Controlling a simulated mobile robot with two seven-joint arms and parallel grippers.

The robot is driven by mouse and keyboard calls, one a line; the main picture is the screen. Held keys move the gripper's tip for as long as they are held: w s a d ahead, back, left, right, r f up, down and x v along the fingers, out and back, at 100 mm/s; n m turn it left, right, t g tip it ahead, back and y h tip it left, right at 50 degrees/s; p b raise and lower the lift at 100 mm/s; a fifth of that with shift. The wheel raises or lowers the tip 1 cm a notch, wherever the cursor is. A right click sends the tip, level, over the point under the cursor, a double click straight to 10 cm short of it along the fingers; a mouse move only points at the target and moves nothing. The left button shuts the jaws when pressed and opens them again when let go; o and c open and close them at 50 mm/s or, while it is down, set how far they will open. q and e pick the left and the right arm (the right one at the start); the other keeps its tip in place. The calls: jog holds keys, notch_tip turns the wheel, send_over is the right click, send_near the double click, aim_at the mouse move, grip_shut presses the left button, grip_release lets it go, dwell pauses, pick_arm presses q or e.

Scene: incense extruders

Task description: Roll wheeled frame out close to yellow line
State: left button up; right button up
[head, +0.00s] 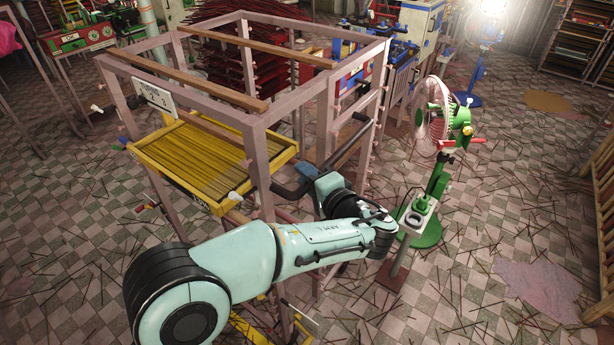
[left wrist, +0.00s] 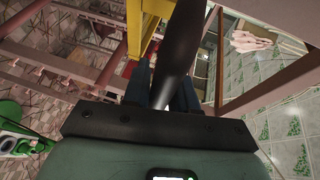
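The wheeled frame (head: 257,150) is a tall pinkish-grey metal rack with wooden slats on top and a yellow tray of thin sticks on its side. It stands upright at the centre left. A dark handle bar (head: 348,142) runs along its near right side. My left gripper (head: 303,180) is at this bar. In the left wrist view the bar (left wrist: 179,45) passes between the gripper's fingers (left wrist: 165,88), which look closed on it. A yellow strip (head: 250,330) shows low behind my arm; I cannot tell whether it is the floor line. The wheels are not clearly seen.
A green pedestal fan (head: 434,130) stands close to the right of the frame. Blue and red machines (head: 385,50) stand behind it. The tiled floor at right is open, scattered with thin sticks. A pinkish sheet (head: 540,288) lies there.

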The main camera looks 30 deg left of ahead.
pick_arm(q)
jog(key=shift+o, duration=1.3)
jog(key=v, duration=1.3)
jog(key=shift+d, duration=0.2)
jog(key=shift+s, duration=0.1)
